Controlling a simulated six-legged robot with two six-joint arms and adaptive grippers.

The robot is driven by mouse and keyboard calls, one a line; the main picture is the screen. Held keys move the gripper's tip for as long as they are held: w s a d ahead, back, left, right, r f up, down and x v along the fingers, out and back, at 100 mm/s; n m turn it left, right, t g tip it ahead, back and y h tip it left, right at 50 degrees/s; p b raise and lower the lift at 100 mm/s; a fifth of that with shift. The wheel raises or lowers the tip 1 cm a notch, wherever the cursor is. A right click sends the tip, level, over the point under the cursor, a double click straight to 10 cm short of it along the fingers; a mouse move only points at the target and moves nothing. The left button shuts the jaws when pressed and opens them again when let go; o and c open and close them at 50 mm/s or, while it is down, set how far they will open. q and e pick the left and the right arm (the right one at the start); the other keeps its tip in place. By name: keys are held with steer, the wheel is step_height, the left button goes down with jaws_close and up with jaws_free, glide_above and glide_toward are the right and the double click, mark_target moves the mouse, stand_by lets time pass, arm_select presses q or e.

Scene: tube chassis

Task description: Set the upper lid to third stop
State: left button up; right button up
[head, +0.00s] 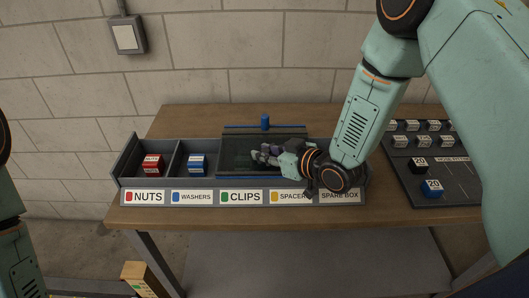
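A long grey bin (128,160) lies on the bench, with compartments side by side. A dark see-through lid (236,143) covers its middle, above the CLIPS label (242,197). A blue bar with a knob (265,122) runs along the back of the lid area. A blue strip (240,177) lies along the front; I cannot tell which lid each belongs to. My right gripper (259,154) is over the lid, its fingers pointing left; contact and finger opening are unclear. My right forearm hides the bin's right end. My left gripper is out of view.
A red block (153,165) and a blue block (197,164) sit in the open left compartments. A dark board (433,155) with several small blocks lies at the right. The wooden bench (190,118) is clear behind the bin. A box (140,278) stands below.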

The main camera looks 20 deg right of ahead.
steer(key=o, duration=0.5)
steer(key=shift+w, duration=0.15)
steer(key=shift+s+d, duration=0.1)
steer(key=shift+s, duration=0.1)
steer(key=shift+v, duration=5.9)
steer(key=shift+s, duration=0.1)
